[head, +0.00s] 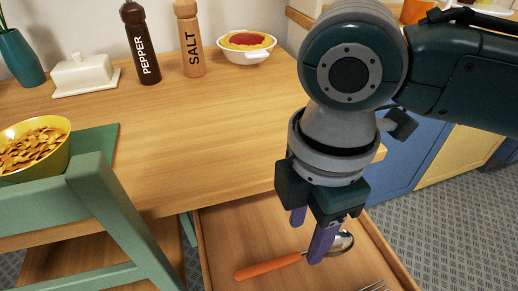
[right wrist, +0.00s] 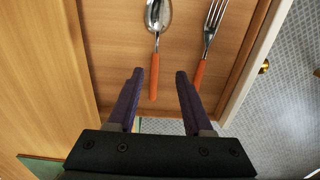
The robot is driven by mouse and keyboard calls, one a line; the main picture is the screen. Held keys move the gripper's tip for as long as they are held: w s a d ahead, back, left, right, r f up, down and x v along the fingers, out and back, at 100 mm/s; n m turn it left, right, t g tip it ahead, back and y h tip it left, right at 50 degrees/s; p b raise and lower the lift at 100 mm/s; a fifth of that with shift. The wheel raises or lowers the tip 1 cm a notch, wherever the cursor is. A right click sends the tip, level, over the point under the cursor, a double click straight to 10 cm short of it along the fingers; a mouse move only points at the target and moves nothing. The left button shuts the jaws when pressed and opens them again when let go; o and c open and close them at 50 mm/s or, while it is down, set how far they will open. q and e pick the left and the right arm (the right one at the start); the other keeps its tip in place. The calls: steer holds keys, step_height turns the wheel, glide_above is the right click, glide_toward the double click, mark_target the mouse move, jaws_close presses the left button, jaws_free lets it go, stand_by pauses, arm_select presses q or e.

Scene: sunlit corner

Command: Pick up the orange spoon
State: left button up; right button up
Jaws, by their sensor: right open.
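The orange spoon (head: 266,267) has an orange handle and a shiny metal bowl. It lies in an open wooden drawer (head: 222,235) below the counter edge. In the right wrist view the spoon (right wrist: 154,78) lies with its handle end between the lines of my fingers and its bowl at the top edge. My right gripper (head: 311,232) is open and empty, with purple fingers pointing down over the drawer. In the head view one finger hides part of the spoon near its bowl. My fingers also show in the right wrist view (right wrist: 159,75). My left gripper is not in view.
A fork (right wrist: 210,35) lies beside the spoon, close to one finger's line. A green chair (head: 120,215) stands left of the drawer. The counter (head: 200,130) holds a pepper mill (head: 140,40), a salt mill (head: 189,40), a butter dish (head: 84,75) and a cereal bowl (head: 35,150).

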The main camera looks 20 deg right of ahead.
mark_target(295, 257)
steer(key=shift+s+f, duration=0.1)
steer(key=shift+f, duration=0.6)
steer(key=f+b, duration=0.2)
steer(key=f, duration=0.1)
steer(key=w+f, duration=0.1)
steer(key=f, duration=0.1)
steer(key=shift+a+f+b, duration=0.1)
steer(key=shift+f+b, duration=0.1)
steer(key=shift+b, duration=0.2)
jaws_close()
